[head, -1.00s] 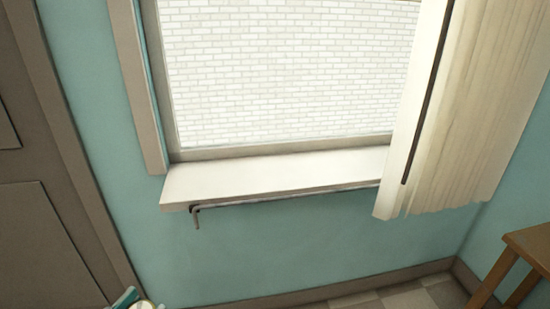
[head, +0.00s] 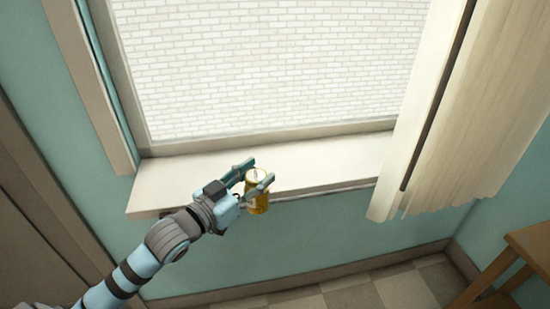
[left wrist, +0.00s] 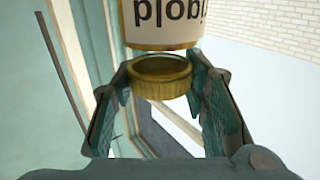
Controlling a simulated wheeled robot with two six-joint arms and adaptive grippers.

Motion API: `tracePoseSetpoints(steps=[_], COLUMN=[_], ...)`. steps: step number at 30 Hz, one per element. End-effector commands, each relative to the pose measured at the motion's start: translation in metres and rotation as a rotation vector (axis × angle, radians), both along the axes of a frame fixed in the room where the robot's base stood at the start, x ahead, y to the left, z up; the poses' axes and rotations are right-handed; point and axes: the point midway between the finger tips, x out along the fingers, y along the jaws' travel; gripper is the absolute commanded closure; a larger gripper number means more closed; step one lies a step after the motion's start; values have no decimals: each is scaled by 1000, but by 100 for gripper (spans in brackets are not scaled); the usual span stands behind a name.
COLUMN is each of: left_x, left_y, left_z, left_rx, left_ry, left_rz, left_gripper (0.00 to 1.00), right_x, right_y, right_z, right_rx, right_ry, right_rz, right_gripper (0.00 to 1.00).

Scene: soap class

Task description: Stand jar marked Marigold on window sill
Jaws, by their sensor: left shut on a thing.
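My left gripper (head: 261,174) reaches in from the lower left and is shut on a small golden jar (head: 257,203). The jar's top is between the fingers and its body shows below them, overlapping the front edge of the white window sill (head: 335,165). I cannot tell whether it touches the sill. In the left wrist view the jar's gold lid (left wrist: 160,85) is between the fingers. Its pale label (left wrist: 168,22) shows part of a word, upside down, reading "igold"; the rest is cut off. My right gripper is not in view.
A cream curtain (head: 455,130) hangs over the right end of the sill. The window pane (head: 270,70) stands behind it, with a white brick wall outside. The visible sill top is clear. A wooden table (head: 525,250) stands at the lower right.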

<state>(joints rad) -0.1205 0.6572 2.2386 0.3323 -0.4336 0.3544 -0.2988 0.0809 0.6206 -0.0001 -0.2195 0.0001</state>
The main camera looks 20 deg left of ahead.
Motion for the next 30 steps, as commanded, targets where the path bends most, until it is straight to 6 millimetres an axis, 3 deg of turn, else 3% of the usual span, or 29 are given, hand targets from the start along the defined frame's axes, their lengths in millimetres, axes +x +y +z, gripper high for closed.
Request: tracePoseSetpoints(steps=[1,3,7,10,14,17,24,27,30], left_x=[19,45,75,83,86,86,85,85,85], left_y=[17,48,105,137,159,163,163,163,163], left_z=[30,65,130,165,185,170,76,47,32], left_rx=[2,1,-2,-4,-2,1,-1,0,0], left_ry=[-11,-11,-10,-9,-4,2,5,2,-1], left_rz=[53,153,337,438,508,522,521,521,521], left_gripper=[99,99,99,99,99,99,99,99,99], right_x=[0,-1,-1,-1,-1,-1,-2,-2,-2], right_y=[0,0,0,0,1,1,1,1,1], right_z=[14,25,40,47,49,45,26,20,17], right_rx=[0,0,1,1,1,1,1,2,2], right_ry=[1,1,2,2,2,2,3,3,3], right_rz=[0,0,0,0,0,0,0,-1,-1], right_gripper=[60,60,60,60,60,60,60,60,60])
